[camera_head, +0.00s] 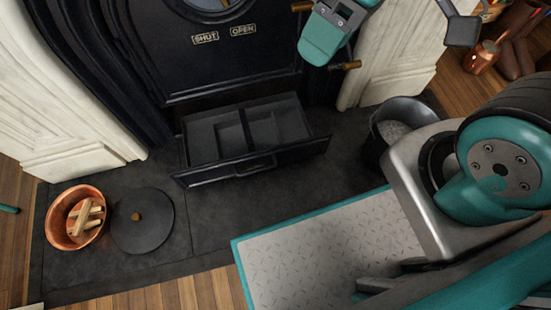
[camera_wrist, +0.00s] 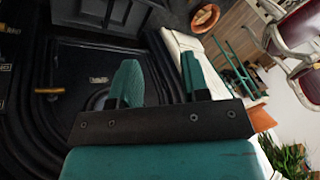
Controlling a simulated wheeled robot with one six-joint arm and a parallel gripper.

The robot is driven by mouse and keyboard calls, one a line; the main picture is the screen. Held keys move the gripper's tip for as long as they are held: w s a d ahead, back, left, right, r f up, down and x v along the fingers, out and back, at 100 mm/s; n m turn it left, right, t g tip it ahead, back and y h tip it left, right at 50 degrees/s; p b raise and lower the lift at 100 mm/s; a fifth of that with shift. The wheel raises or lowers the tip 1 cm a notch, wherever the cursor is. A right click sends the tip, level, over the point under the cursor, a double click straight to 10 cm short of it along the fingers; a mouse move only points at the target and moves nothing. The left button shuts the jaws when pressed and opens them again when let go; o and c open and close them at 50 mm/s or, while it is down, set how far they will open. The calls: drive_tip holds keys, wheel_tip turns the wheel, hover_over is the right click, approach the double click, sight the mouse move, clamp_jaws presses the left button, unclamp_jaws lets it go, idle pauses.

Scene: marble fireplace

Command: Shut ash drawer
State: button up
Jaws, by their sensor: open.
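The ash drawer (camera_head: 256,166) is pulled out below the black stove door, at floor level. It is a black box with inner compartments, and its front has a bar handle. The drawer also shows at the top of the wrist view (camera_wrist: 117,14). My gripper (camera_wrist: 158,80) is open, with two teal fingers apart and nothing between them. The gripper is up by the stove front, apart from the drawer. In the head view a teal part of my arm covers some of the stove's right side.
A copper bowl of wood (camera_head: 75,219) and a round black lid (camera_head: 142,220) lie on the dark hearth at left. A black bucket (camera_head: 402,112) stands right of the drawer. White marble pillars flank the stove. The hearth before the drawer is clear.

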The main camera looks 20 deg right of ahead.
drive_tip(key=w+a+f+n+y+b, duration=0.1)
drive_tip(key=w+a+f+n+b, duration=0.15)
drive_tip(key=f, duration=0.65)
drive_tip(key=w+a+f+n+b, duration=0.1)
drive_tip(key=w+f+n+b, duration=0.2)
drive_tip(key=f, duration=0.6)
drive_tip(key=n+t+h+b, duration=0.1)
drive_tip(key=n+t+b, duration=0.1)
drive_tip(key=n+b, duration=0.35)
approach(257, 170)
drive_tip(key=b+x, duration=0.8)
drive_tip(key=b, duration=0.5)
drive_tip(key=shift+f, duration=0.25)
clamp_jaws()
